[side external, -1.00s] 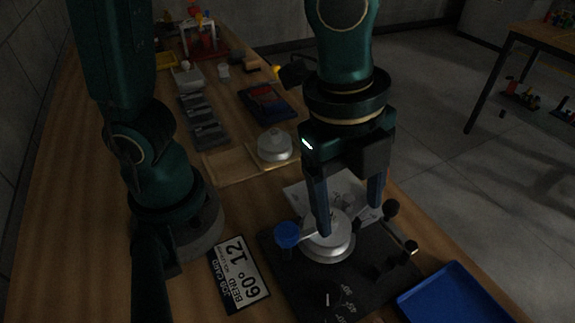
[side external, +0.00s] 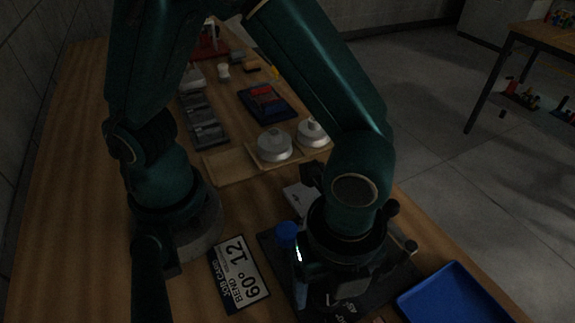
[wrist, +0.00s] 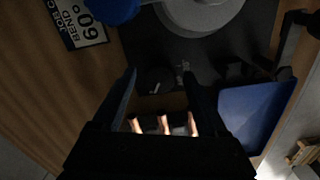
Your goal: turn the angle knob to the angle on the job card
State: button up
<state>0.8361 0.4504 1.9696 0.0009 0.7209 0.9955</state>
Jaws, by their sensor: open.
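The job card (side external: 238,275) lies on the bench left of the bender and reads "BEND 60°" with a 12; part of it also shows in the wrist view (wrist: 78,22). The angle knob (wrist: 155,80) is a small dark round knob on the black bender plate, with pale angle marks (wrist: 182,70) beside it. Its pointer setting is too dark to read. My gripper (wrist: 159,75) is open, with its fingertips on either side of the knob; I cannot tell whether they touch it. In the side view the arm and gripper largely hide the knob.
The blue-ended bender handle (side external: 287,232) stands close to my gripper, with the round grey die (wrist: 200,14) behind the knob. A blue tray (side external: 455,295) lies to the right. Several copper-coloured ends (wrist: 165,123) show below the plate in the wrist view.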

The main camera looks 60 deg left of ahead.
grip_shut()
jog(key=shift+n, duration=0.3)
jog(key=n, duration=0.3)
jog(key=shift+n, duration=0.3)
jog(key=shift+r+n, duration=0.1)
jog(key=shift+n, duration=1.7)
grip_release()
